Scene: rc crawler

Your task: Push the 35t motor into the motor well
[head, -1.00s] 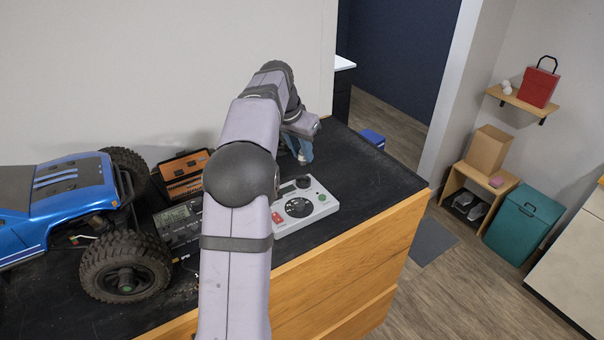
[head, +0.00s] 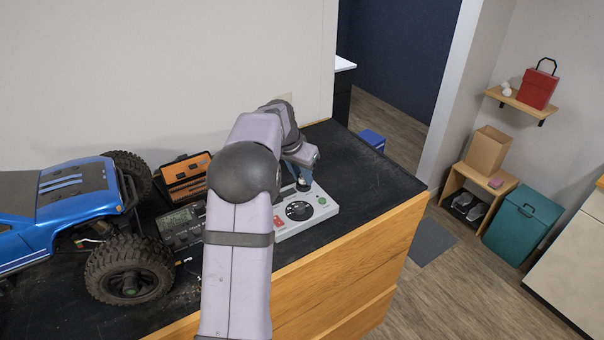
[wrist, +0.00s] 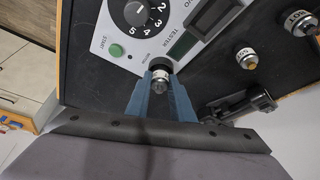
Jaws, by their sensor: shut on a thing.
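In the wrist view my gripper (wrist: 158,92) has its blue fingers shut on a small silver and black motor (wrist: 156,84); I cannot read a label on it. The motor is at the edge of the white tester (wrist: 100,40), beside a dark round opening (wrist: 161,64) near the word MOTOR, which looks like the motor well. I cannot tell whether the motor touches it. In the head view my gripper (head: 304,184) is low over the back of the tester (head: 322,208), and the motor is hidden there.
Two more motors, one (wrist: 246,58) and another (wrist: 300,23), stand on the black top beside the tester. A black tool-like object (wrist: 240,106) lies near my gripper. The blue crawler (head: 80,210) and an orange-black case (head: 186,178) are to the left.

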